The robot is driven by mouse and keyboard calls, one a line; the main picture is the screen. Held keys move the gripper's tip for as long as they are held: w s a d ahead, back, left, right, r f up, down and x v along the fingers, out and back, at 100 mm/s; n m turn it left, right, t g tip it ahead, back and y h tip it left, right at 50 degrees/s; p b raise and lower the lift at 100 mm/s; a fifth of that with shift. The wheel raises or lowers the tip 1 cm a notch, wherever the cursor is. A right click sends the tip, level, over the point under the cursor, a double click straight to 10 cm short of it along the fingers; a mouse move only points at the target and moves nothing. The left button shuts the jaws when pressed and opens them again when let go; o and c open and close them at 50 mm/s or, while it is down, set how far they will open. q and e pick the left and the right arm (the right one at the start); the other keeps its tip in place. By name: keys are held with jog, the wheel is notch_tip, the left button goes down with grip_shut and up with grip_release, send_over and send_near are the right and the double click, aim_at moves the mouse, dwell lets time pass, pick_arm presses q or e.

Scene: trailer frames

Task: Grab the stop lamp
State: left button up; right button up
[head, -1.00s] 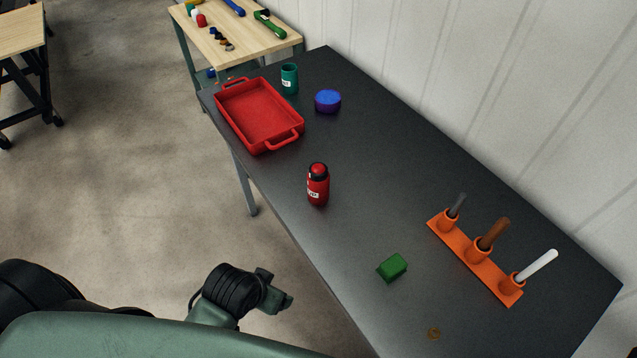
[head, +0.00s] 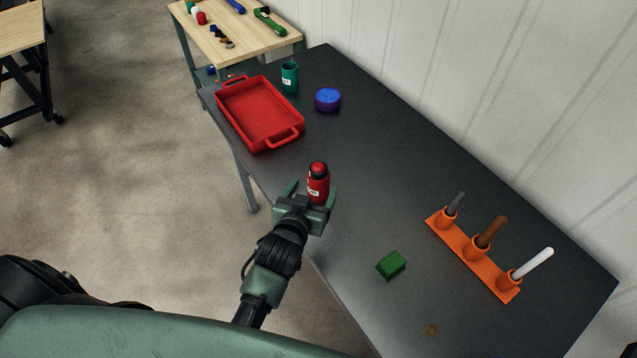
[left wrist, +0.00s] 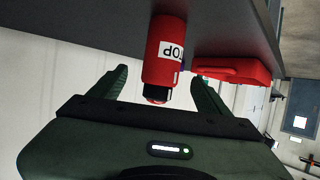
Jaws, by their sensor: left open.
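The stop lamp (head: 318,182) is a red bottle-shaped thing with a dark band, a rounded red top and a white label. It stands upright on the dark table near its left edge. My right gripper is not in view.
A red tray (head: 262,146) lies behind the lamp, with a teal cup (head: 290,78) and blue round box (head: 328,100) nearby. A green block (head: 391,265) and an orange rack (head: 462,254) with three sticks are to the right. The table between is clear.

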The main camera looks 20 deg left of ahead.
aim_at(315, 184)
pick_arm(q)
jog(key=p+x, duration=0.1)
jog(key=x, duration=0.2)
jog(key=p+x, duration=0.1)
jog(key=x, duration=0.1)
jog(key=shift+w+r, duration=0.1)
jog(key=shift+w, duration=0.35)
jog(key=shift+w+a+f, duration=0.1)
jog(key=shift+w+f, duration=0.1)
jog(key=shift+w, duration=0.05)
jog(key=c, duration=1.6)
jog(key=shift+r, duration=0.1)
